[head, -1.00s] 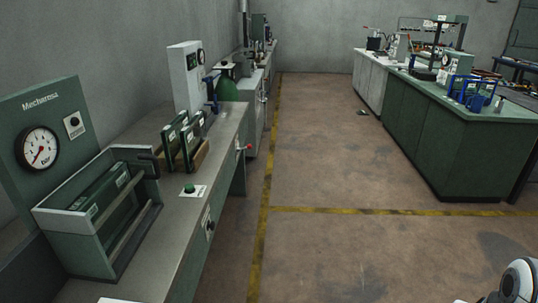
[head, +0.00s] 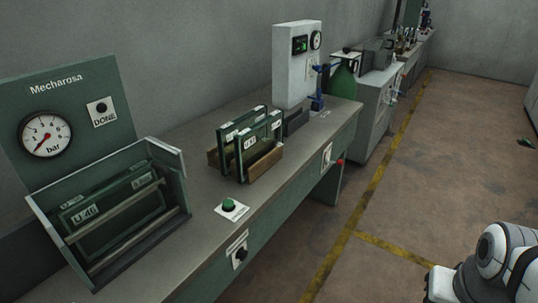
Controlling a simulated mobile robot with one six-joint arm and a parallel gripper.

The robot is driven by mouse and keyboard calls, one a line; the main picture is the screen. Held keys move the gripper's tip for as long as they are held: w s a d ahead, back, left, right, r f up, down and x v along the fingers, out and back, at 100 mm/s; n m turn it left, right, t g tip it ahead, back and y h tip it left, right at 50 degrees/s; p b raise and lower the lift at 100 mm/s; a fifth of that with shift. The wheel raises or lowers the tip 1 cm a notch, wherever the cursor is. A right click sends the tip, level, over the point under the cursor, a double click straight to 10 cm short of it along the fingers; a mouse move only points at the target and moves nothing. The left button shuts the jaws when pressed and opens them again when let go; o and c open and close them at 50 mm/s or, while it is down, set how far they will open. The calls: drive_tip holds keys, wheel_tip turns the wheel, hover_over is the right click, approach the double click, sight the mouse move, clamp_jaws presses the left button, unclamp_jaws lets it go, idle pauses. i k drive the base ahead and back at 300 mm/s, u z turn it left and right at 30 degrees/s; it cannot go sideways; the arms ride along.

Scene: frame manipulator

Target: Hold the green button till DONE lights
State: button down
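The green button (head: 229,205) sits on a small white plate on the bench top, left of centre in the head view. The DONE lamp (head: 101,107) is on the green Mecharosa panel (head: 75,82) at the left; it looks dark. Part of my arm shows at the lower right, well apart from the button. My gripper's fingers are not in view.
A pressure gauge (head: 45,134) is on the panel. Green frames (head: 247,146) stand in a wooden rack behind the button. A black knob (head: 240,254) and a red knob (head: 340,162) are on the bench front. The floor (head: 440,165) right of the bench is clear.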

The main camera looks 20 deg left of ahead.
sight(228, 203)
drive_tip(key=u, duration=0.7)
drive_tip(key=i, duration=1.1)
drive_tip(key=u, duration=0.75)
drive_tip(key=k, duration=0.8)
drive_tip(key=u, duration=0.15)
drive_tip(key=i, duration=0.9)
drive_tip(key=z, duration=0.05)
